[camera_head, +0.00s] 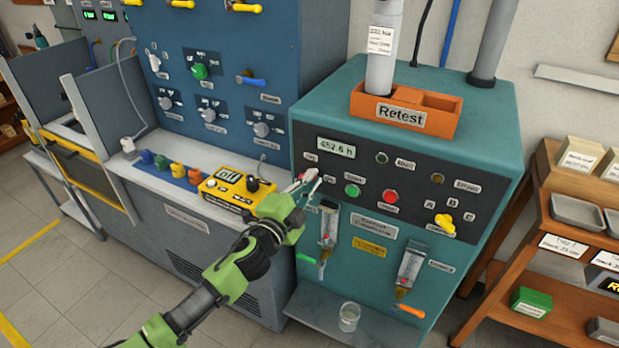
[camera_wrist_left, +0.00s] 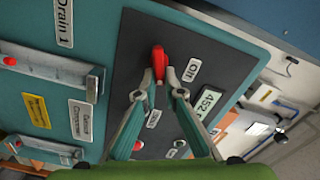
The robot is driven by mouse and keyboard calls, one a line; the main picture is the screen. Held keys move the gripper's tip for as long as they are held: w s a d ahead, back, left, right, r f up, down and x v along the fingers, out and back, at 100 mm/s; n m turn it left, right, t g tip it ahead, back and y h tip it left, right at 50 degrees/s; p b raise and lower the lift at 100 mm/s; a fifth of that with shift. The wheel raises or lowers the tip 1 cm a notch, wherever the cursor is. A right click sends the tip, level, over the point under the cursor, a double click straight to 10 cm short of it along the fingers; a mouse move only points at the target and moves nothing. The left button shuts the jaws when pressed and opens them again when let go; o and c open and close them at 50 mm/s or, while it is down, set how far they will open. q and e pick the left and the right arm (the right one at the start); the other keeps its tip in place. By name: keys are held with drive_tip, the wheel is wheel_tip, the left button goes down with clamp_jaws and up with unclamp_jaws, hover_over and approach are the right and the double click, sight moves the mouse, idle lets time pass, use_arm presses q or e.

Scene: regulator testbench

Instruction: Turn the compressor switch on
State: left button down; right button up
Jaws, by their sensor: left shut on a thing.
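The teal compressor cabinet (camera_head: 330,215) has a dark control panel (camera_head: 375,170) with an hour display. The red compressor switch lever (camera_wrist_left: 158,60) sticks out from the panel in the left wrist view, near an "On" label (camera_wrist_left: 191,70). My left gripper (camera_head: 311,177) is at the panel's left edge in the head view. In the left wrist view my left gripper (camera_wrist_left: 159,80) is shut on the switch, with a fingertip on each side. In the head view the fingers mostly hide the switch. My right gripper is not in view.
Green (camera_head: 352,191) and red (camera_head: 389,196) buttons and a yellow knob (camera_head: 444,222) sit to the right on the panel. Drain gauges with green and orange handles hang below. A yellow box (camera_head: 232,187) stands on the bench to the left. An orange Retest tray (camera_head: 405,118) sits on top.

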use_arm(q)
drive_tip(key=shift+d+f+m, duration=0.1)
drive_tip(key=shift+f+m, duration=0.1)
drive_tip(key=shift+m, duration=0.95)
drive_tip(key=shift+f+m, duration=0.2)
drive_tip(key=shift+m, duration=0.95)
drive_tip(key=c, duration=2.1)
unclamp_jaws()
drive_tip(key=shift+c, duration=0.2)
drive_tip(key=shift+s, duration=0.1)
drive_tip(key=v, duration=1.2)
drive_tip(key=shift+f, duration=0.1)
